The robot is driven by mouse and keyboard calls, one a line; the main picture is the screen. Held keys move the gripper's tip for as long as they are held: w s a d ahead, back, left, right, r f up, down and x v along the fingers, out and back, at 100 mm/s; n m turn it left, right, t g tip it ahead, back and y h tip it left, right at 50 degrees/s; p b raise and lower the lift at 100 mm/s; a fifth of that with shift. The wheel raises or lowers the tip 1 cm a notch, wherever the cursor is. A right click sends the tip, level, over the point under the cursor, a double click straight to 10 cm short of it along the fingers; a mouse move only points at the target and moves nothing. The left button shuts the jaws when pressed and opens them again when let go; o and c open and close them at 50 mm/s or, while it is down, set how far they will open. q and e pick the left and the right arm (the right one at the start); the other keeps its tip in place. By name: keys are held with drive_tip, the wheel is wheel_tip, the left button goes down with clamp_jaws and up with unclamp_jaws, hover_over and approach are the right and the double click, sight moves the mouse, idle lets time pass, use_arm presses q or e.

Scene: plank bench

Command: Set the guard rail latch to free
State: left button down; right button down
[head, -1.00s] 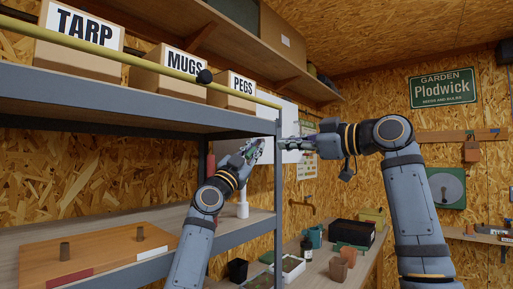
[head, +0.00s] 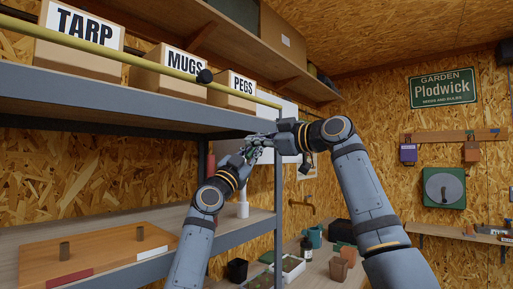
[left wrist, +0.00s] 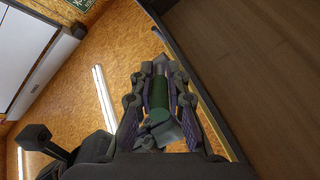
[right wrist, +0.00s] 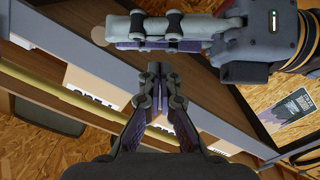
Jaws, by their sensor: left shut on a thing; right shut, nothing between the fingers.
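The yellow guard rail (head: 150,60) runs along the front of the upper shelf, with a black knob (head: 205,76) on it. It also shows in the right wrist view (right wrist: 58,90). I cannot tell which part is the latch or how it is set. My left gripper (head: 256,149) is below the shelf's right end, shut on a dark green cylinder (left wrist: 159,92) with a grey end. My right gripper (head: 266,138) is shut and empty, close beside the left one; its fingertips meet in the right wrist view (right wrist: 154,72). Whether the grippers touch is unclear.
Boxes marked TARP (head: 75,62), MUGS (head: 170,78) and PEGS (head: 231,93) stand behind the rail. A grey shelf post (head: 279,190) stands near both grippers. A wooden board (head: 105,250) lies on the lower shelf. Pots and trays fill the bench behind.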

sight(250, 151)
use_arm(q)
drive_tip(key=shift+w+d+f, duration=0.1)
drive_tip(key=shift+w+f, duration=0.1)
drive_tip(key=shift+f, duration=0.25)
use_arm(e)
drive_tip(key=shift+w+d+f, duration=0.15)
drive_tip(key=shift+w+f, duration=0.35)
drive_tip(key=shift+f, duration=0.35)
use_arm(q)
drive_tip(key=shift+s, duration=0.1)
use_arm(e)
drive_tip(key=shift+w+d+f, duration=0.1)
drive_tip(key=shift+w+f, duration=0.25)
drive_tip(key=shift+f, duration=0.15)
use_arm(q)
drive_tip(key=shift+r, duration=0.1)
use_arm(e)
drive_tip(key=shift+f, duration=0.1)
use_arm(q)
drive_tip(key=c, duration=1.3)
unclamp_jaws()
drive_tip(key=shift+s+r, duration=0.1)
drive_tip(key=shift+r, duration=0.05)
drive_tip(key=shift+c, duration=0.2)
